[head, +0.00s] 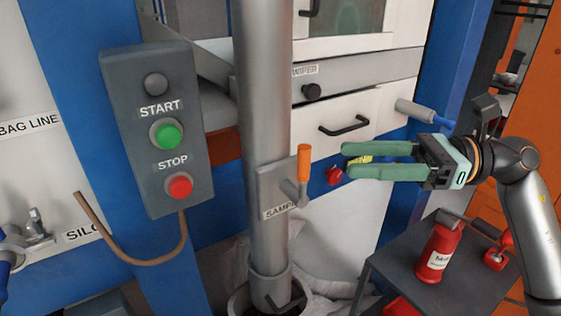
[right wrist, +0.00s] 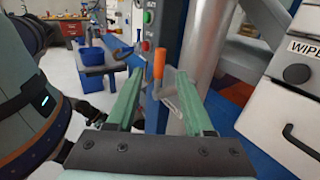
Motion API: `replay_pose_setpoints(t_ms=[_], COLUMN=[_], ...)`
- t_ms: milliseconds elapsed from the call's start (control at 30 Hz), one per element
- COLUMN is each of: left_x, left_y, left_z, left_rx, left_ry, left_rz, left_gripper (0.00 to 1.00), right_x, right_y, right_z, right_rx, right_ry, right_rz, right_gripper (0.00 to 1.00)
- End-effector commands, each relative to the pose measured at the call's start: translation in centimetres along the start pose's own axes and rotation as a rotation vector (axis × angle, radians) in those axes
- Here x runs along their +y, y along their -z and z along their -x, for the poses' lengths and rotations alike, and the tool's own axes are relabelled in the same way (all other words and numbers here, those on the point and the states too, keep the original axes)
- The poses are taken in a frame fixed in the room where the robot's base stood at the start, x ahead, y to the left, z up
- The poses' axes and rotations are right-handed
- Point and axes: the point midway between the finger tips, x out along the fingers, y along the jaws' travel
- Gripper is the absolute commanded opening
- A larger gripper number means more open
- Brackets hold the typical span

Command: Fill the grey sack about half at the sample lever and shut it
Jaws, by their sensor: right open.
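The sample lever (head: 304,163) has an upright orange handle on a grey bracket, on the front of the vertical metal pipe (head: 262,130). My right gripper (head: 345,160) is open and empty, to the right of the lever in the head view, fingers pointing at it. In the right wrist view the orange handle (right wrist: 158,62) shows between and beyond the two green fingertips (right wrist: 158,78). A round grey rim (head: 240,297) with a dark inside shows under the pipe, cut off by the picture edge. I cannot tell whether it is the grey sack. My left gripper is not in view.
A grey box with START (head: 169,134) and STOP (head: 178,186) buttons stands left of the pipe. A small table (head: 390,268) at the lower right bears a red bottle (head: 437,254). A drawer (head: 340,118) and a red knob (head: 335,176) lie behind my right gripper.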

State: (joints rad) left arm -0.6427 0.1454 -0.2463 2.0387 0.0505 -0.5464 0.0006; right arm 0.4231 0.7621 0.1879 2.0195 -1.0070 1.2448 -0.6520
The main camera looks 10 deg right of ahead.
Motion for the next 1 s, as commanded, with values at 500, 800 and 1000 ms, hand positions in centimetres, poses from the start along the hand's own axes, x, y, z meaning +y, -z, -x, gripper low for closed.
replay_pose_setpoints(t_ms=[500,800,1000], left_x=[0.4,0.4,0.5], left_y=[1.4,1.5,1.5], left_z=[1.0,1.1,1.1], left_rx=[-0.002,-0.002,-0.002], left_ry=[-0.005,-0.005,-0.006], left_rz=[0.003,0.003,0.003], left_gripper=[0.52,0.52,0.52], right_x=[0.1,0.1,0.1], right_y=[-0.3,-0.2,-0.1], right_z=[-9.7,-11.3,-11.3], right_rx=[-0.007,-0.005,-0.005], right_ry=[-0.004,-0.002,-0.002], right_rz=[-0.005,-0.005,-0.005], right_gripper=[0.52,0.52,0.51])
